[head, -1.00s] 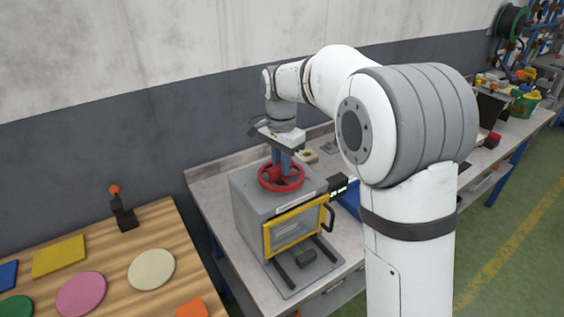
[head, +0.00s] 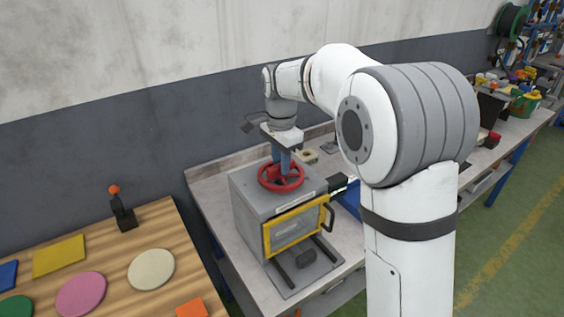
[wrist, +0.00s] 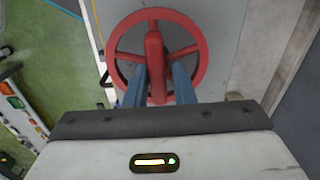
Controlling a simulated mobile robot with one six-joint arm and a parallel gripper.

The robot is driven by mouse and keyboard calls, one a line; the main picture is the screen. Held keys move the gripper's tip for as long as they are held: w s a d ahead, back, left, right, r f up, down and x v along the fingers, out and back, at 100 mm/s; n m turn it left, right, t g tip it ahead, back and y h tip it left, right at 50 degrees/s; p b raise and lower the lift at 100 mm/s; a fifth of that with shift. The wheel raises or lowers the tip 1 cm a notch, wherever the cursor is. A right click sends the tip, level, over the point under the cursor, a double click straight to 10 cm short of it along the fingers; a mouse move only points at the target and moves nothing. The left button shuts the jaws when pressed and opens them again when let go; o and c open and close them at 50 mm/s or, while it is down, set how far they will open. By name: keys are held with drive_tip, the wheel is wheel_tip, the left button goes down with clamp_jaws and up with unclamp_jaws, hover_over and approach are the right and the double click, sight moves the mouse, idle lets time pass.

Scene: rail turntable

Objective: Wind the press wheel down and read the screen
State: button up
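The red press wheel (head: 281,177) lies flat on top of the grey press box (head: 262,203), with a raised red bar across its hub. My gripper (head: 282,165) points down at the wheel from above. The yellow-framed window (head: 295,227) faces front.
A wooden table (head: 170,240) at left holds coloured discs and squares and a small black stand with an orange ball (head: 122,212). The grey bench (head: 215,185) carries the press; a blue object (head: 348,197) lies right of it. The wall is close behind.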

drive_tip(key=o, duration=0.3)
drive_tip(key=shift+f, duration=0.1)
wheel_tip(320, 180, up, 7)
drive_tip(key=shift+f+b, duration=0.1)
drive_tip(key=shift+b, duration=0.35)
drive_tip(key=shift+r, duration=0.5)
